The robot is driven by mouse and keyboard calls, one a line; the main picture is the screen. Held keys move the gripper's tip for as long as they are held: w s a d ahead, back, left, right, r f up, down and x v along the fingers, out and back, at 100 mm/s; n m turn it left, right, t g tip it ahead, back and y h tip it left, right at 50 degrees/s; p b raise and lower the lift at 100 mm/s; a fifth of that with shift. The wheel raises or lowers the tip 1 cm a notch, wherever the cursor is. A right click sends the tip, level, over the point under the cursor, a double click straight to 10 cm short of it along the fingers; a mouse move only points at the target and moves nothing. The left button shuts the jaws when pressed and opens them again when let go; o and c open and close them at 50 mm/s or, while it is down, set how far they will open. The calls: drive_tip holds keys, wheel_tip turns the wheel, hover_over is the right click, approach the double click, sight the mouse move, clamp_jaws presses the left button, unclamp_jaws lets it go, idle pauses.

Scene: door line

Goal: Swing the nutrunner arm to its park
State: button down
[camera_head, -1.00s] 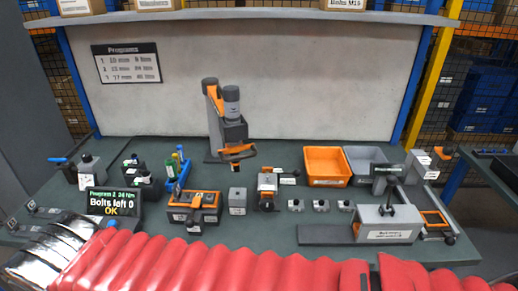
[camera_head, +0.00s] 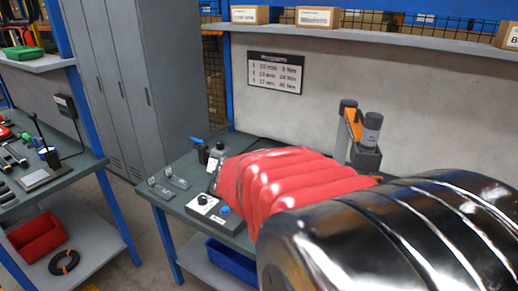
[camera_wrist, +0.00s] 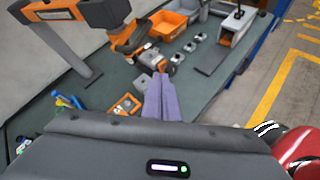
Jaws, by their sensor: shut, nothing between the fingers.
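The nutrunner arm (camera_head: 352,128), with its grey column, orange link and grey cylinder, stands at the back of the bench in the head view; my red-sleeved arm hides its lower part. The head view does not show the fingers.
An orange bin (camera_wrist: 168,22) and several small grey blocks stand on the bench beyond my fingers. An orange-topped fixture (camera_wrist: 126,105) lies left of the fingertips. A program sign (camera_head: 275,73) hangs on the back panel. Grey lockers (camera_head: 140,80) and another bench (camera_head: 60,165) stand left.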

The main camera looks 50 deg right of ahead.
drive_tip(key=s+d+r+n+g+h, duration=0.2)
drive_tip(key=d+r+n, duration=0.1)
drive_tip(key=d, duration=0.4)
drive_tip(key=shift+d+g, duration=0.35)
drive_tip(key=shift+g, duration=0.05)
drive_tip(key=x, duration=1.4)
drive_tip(key=shift+r, duration=0.2)
idle(1.0)
drive_tip(key=w+d+v, duration=0.1)
drive_tip(key=w+v, duration=0.1)
drive_tip(key=v, duration=1.1)
drive_tip(key=shift+w, duration=0.5)
drive_tip(key=shift+d, duration=0.1)
